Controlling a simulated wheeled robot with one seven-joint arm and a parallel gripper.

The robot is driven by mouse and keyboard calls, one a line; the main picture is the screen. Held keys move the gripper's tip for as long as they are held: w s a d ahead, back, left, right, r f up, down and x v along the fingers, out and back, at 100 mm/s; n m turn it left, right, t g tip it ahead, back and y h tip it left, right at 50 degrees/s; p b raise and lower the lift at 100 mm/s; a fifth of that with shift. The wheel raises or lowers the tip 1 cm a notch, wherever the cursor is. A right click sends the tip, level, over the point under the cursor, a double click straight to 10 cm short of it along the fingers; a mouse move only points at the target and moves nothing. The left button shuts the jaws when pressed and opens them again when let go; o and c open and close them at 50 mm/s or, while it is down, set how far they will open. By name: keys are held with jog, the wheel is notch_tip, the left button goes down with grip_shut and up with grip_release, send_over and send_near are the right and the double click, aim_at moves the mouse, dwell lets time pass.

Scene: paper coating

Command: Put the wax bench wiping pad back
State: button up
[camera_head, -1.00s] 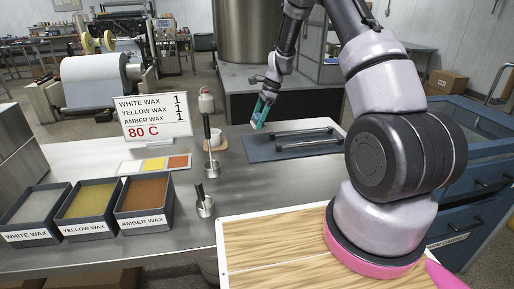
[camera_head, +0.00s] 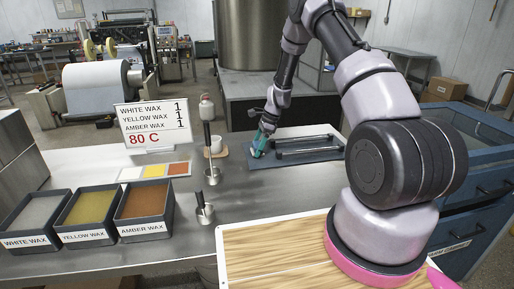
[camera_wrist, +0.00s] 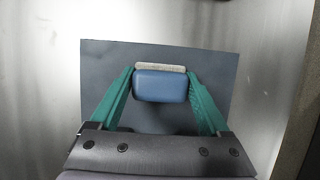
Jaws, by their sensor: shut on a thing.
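The wiping pad (camera_wrist: 160,86) has a blue block-shaped back and a pale strip along its far edge in the wrist view. My gripper (camera_wrist: 161,88) has green fingers, shut on the pad's two short sides. In the head view my gripper (camera_head: 260,147) is low at the left end of the dark grey mat (camera_head: 290,160). In the wrist view the mat (camera_wrist: 210,60) lies beneath the pad. The pad is over the mat; I cannot tell whether it touches it.
Dark bars (camera_head: 308,146) stand on the mat, right of my gripper. Three wax trays (camera_head: 85,218) and a sign (camera_head: 155,124) stand farther left. Bare bench lies in front of the mat.

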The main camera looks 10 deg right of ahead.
jog(key=shift+f, duration=0.1)
jog(key=o, duration=1.2)
jog(key=shift+c, duration=0.2)
